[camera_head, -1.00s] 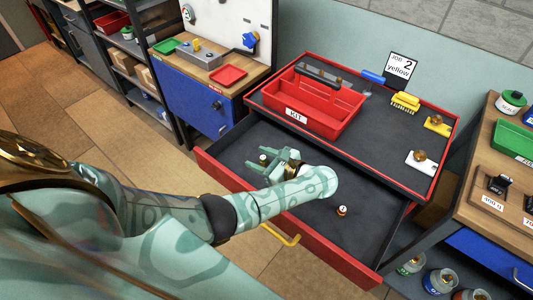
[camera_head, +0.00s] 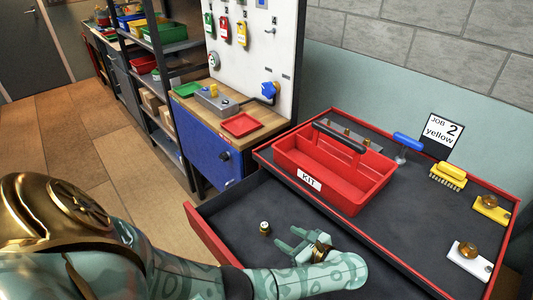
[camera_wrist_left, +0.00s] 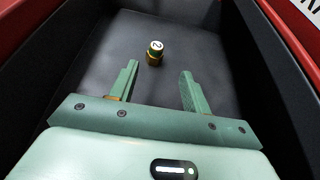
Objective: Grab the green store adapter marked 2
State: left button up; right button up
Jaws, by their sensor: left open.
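The adapter marked 2 (camera_wrist_left: 155,52) stands upright on the dark drawer floor in the left wrist view. It is small, with a white top bearing a 2 and a brass and dark green body. In the head view it is the small piece (camera_head: 264,228) in the open drawer. My left gripper (camera_head: 287,239) is low in the drawer, to the right of the adapter. In the wrist view the open left gripper (camera_wrist_left: 160,72) has empty space between its fingers, and the adapter lies just beyond the fingertips, roughly centred. My right gripper is not in view.
The drawer's red front (camera_head: 213,237) and dark side walls surround the gripper. A blue cabinet (camera_head: 207,147) stands at the left.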

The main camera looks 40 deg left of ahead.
aim_at(265, 225)
pick_arm(q)
jog(key=x, duration=0.5)
jog(key=shift+a+f+b, duration=0.1)
jog(key=shift+b, duration=0.3)
jog(key=x, duration=0.5)
jog(key=shift+s+a+b, duration=0.3)
jog(key=shift+a+b, duration=0.05)
jog(key=shift+a, duration=0.1)
grip_shut()
